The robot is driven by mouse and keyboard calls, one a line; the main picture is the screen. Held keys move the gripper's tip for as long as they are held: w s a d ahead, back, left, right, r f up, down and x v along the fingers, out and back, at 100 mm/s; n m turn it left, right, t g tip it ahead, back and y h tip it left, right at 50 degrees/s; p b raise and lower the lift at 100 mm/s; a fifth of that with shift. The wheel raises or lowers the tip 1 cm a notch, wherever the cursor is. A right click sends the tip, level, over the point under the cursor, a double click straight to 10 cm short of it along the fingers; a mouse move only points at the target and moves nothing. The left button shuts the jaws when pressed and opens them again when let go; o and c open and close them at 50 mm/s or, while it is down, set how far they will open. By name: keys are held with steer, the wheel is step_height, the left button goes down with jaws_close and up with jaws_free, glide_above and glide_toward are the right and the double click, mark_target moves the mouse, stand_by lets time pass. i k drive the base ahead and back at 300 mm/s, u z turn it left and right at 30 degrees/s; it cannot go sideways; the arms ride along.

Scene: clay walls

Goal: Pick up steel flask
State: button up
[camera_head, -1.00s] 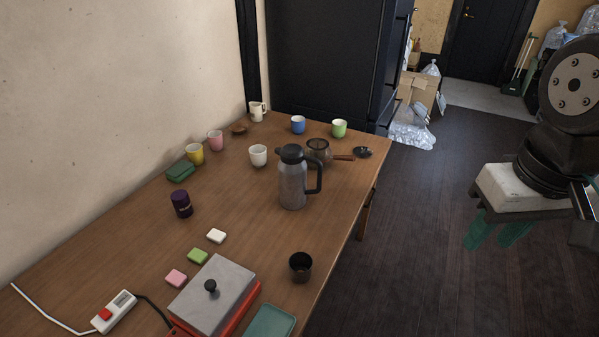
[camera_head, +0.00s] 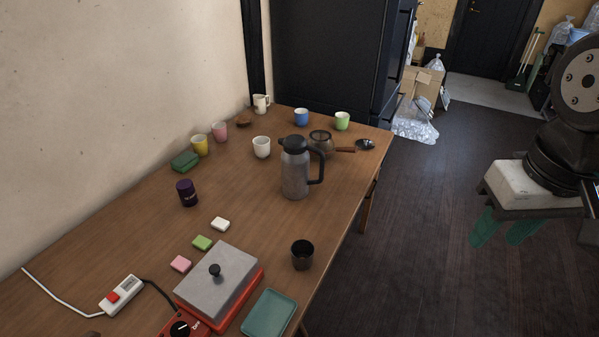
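The steel flask (camera_head: 295,174) stands upright on the wooden table (camera_head: 240,190), with a grey metal body, a black lid and a black handle on its right side. It stands in front of a glass pot with a wooden handle (camera_head: 321,143) and partly covers it. My arm shows at the right edge of the view, apart from the table. My gripper is outside the picture, so its state is hidden.
A dark cup (camera_head: 302,255), a red hotplate with grey lid (camera_head: 218,283) and a teal tray (camera_head: 269,313) are in front of the flask. A white cup (camera_head: 261,147) and purple canister (camera_head: 187,193) stand left. Dark floor (camera_head: 430,230) right of the table is clear.

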mark_target(295, 156)
steer(key=k, duration=1.2)
steer(key=z, duration=0.75)
steer(key=i, duration=1.25)
steer(key=u, duration=0.35)
steer(key=i, duration=0.55)
steer(key=u, duration=1)
steer(key=i, duration=0.25)
steer(key=u, duration=0.2)
